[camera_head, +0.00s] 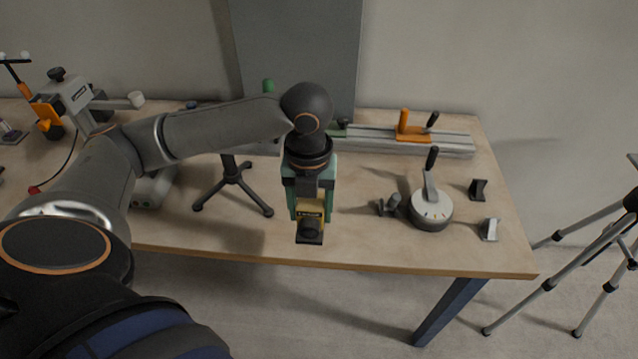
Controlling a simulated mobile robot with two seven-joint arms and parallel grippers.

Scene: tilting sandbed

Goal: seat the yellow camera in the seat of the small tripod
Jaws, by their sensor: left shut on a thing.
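The yellow camera (312,207) hangs in front of the table's middle, its dark lens part (310,230) low and towards me. My left gripper (309,192) points down and is shut on the camera; the wrist hides the grip from above. The small tripod (232,178) is black and stands upright on the table, left of the camera and apart from it. My left forearm crosses in front of its upper part, so its seat cannot be made out. My right gripper is not in view.
Right of the camera stand a grey dial with a lever (432,210), small dark parts (388,206) and two small brackets (478,189). A rail with an orange clamp (404,128) lies behind. A large tripod (590,265) stands beyond the table's right edge. The front strip is clear.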

